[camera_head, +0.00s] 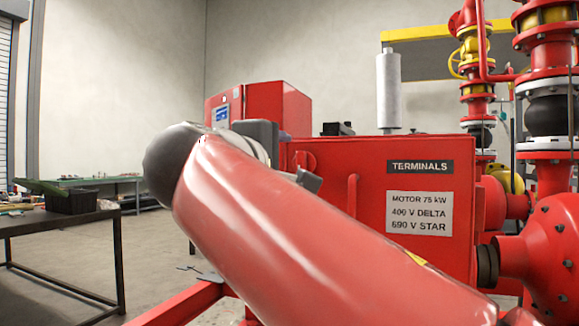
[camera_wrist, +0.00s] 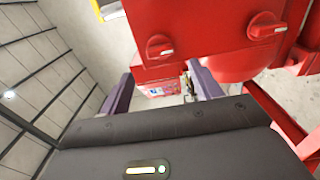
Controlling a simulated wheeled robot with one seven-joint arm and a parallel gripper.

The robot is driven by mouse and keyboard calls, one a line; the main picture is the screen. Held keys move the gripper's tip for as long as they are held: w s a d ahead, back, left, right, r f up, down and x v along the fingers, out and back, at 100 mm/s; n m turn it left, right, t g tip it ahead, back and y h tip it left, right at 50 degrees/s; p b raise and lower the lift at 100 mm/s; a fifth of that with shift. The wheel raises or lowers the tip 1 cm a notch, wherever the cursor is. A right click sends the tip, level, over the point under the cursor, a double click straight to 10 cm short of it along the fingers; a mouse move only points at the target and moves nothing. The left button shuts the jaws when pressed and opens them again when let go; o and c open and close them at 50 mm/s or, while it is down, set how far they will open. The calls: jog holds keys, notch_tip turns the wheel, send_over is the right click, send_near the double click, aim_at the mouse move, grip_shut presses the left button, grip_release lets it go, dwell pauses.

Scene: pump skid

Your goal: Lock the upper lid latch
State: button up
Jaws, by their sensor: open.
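The red terminal box (camera_head: 430,170) stands right of centre in the head view, its face marked TERMINALS. The upper lid latch (camera_head: 305,160) is a round red knob at the box's upper left. The wrist view, which is rolled sideways, shows the upper latch (camera_wrist: 160,47) and the lower latch (camera_wrist: 266,25), each with a pale mark on its handle. My gripper (camera_wrist: 163,84) is open and empty, its fingers spread wide. The upper latch shows beyond the fingers, apart from them. In the head view my arm hides most of the gripper and the lower latch.
A red control cabinet (camera_head: 275,105) with a blue display stands behind. Red pipework (camera_head: 550,230) fills the right side. A red frame rail (camera_head: 180,305) runs low in front. A dark table (camera_head: 60,220) with a black bin stands left, with open floor beyond it.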

aim_at(299, 164)
jog(key=p+x, duration=0.1)
jog(key=x, duration=0.6)
jog(key=shift+w+d, duration=0.1)
jog(key=shift+d, duration=0.05)
jog(key=shift+c, duration=0.2)
jog(key=shift+f, duration=0.1)
jog(key=c, duration=0.9)
